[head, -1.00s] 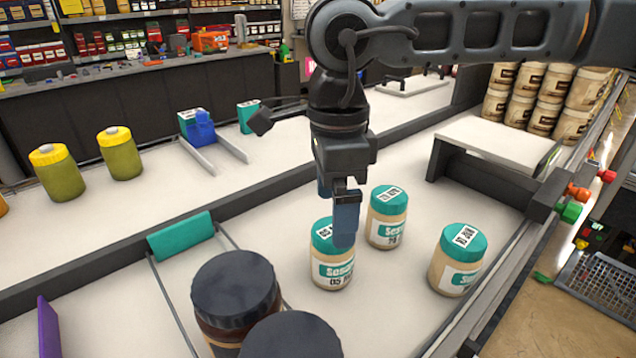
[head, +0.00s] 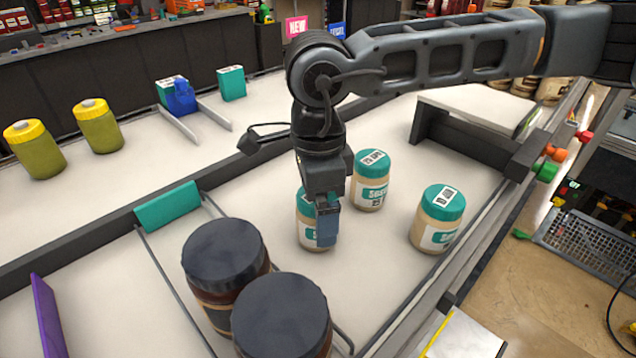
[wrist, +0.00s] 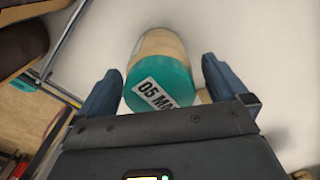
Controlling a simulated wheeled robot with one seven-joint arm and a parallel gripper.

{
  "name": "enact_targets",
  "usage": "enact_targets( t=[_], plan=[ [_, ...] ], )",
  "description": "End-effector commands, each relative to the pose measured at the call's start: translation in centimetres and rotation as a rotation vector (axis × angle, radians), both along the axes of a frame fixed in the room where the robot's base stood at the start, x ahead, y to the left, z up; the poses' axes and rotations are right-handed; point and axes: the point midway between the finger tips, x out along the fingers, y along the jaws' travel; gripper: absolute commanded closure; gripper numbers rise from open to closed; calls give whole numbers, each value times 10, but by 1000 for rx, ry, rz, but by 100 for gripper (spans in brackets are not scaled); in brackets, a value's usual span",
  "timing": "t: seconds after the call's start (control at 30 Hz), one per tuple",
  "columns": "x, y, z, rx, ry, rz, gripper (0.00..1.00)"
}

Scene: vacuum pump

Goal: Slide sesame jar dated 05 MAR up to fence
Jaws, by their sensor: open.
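A sesame jar (head: 306,236) with a teal lid and pale body stands upright on the white surface, partly hidden behind my gripper (head: 327,222) in the head view. In the wrist view the jar's lid (wrist: 160,86) reads "05 M", the rest cut off. My gripper (wrist: 157,80) is open there, with one finger on each side of the lid; contact is not clear. Two similar sesame jars stand nearby, one behind (head: 370,182) and one to the right (head: 437,222). A teal upright plate (head: 168,206) stands to the left; I cannot tell whether it is the fence.
Two dark-lidded jars (head: 224,262) (head: 283,318) stand close at the front left, beside thin wire rails. A dark rail (head: 110,224) runs along the back left. A raised white shelf (head: 470,105) stands at the back right.

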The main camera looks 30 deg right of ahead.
Motion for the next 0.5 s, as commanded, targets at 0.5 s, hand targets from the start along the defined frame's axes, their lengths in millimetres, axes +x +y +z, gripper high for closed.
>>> enact_targets(
  t=[0.5],
  plan=[
    [0, 0, -5, 1, 0, 1, 12]
  ],
)
